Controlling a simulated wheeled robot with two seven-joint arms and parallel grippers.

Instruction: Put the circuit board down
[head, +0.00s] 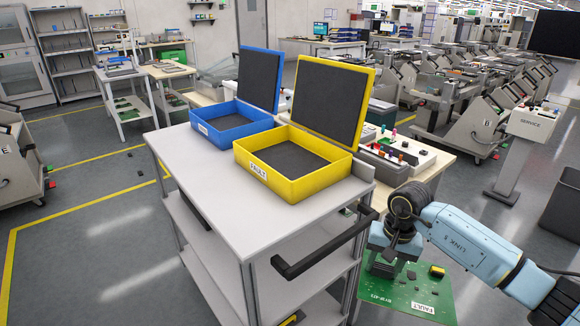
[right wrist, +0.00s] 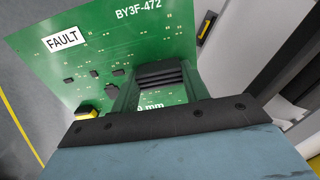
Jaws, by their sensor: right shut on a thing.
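My right gripper (head: 383,268) is shut on the green circuit board (head: 410,297), which carries a white FAULT label. It holds the board in the air beside the trolley's right side, below the top's level. In the right wrist view the gripper (right wrist: 160,75) grips the board (right wrist: 110,40) near one edge; the print BY3F-472 and the FAULT label show. A yellow open box labelled FAULT (head: 300,190) stands on the trolley top (head: 190,175), empty with dark foam inside. A blue open box (head: 205,128) with a dark foam floor stands behind it. My left gripper is not in view.
The trolley's black handle (head: 325,245) juts out between the board and the top's front edge. The front left of the top is bare. A bench with small coloured parts (head: 400,155) stands behind right. A SERVICE post (head: 520,150) is farther right.

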